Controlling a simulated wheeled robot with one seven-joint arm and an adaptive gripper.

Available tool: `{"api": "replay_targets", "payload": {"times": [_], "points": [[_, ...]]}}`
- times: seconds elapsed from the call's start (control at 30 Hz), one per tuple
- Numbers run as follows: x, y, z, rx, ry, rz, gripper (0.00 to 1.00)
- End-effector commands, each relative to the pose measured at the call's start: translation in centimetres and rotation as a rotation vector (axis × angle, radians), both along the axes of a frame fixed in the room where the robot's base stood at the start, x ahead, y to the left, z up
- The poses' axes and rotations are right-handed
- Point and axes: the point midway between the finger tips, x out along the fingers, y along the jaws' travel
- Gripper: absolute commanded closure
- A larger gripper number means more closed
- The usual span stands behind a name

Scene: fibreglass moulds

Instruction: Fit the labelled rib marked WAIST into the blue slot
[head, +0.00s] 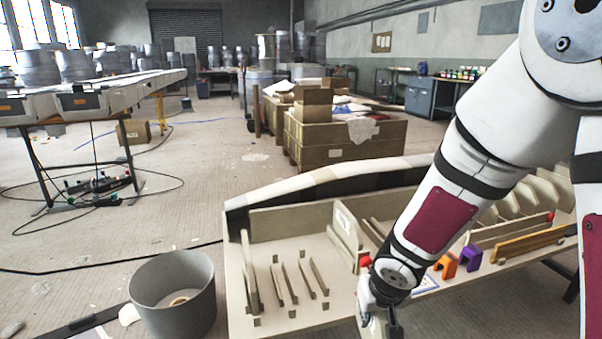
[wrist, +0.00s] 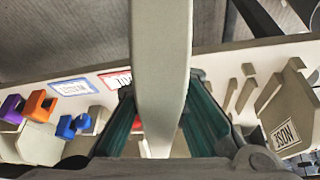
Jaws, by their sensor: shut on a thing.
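My gripper (wrist: 160,125) is shut on a cream rib (wrist: 160,60), seen edge-on in the wrist view and running up through the picture between the teal finger pads. No label shows on the held rib, so I cannot read WAIST on it. In the head view my gripper (head: 378,322) is at the bottom edge, mostly hidden behind my arm. A blue-bordered card (wrist: 72,87) lies on the cream board, left of the held rib, beside a red-bordered card (wrist: 115,79). A small blue block (wrist: 70,127) is below the blue-bordered card. I cannot make out a blue slot clearly.
A panel labelled NOSE (wrist: 287,135) stands at the right in the wrist view. Orange (head: 445,266) and purple (head: 470,257) saddle-shaped pieces stand on the board. Thin upright strips (head: 318,277) fill the board's left part. A grey bin (head: 173,295) stands left of it.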

Motion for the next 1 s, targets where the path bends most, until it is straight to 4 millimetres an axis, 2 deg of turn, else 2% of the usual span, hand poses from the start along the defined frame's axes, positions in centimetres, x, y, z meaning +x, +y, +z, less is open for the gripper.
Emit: {"api": "replay_targets", "payload": {"times": [0.1, 0.3, 0.67, 1.0], "points": [[0.6, -2.1, -0.3, 0.003, -0.001, -0.027, 1.00], [1.2, -4.6, -0.4, 0.009, -0.004, -0.058, 1.00], [0.8, -4.3, 3.7, 0.011, 0.000, -0.053, 1.00], [-0.1, -4.2, 9.1, 0.014, 0.003, -0.051, 1.00]]}}
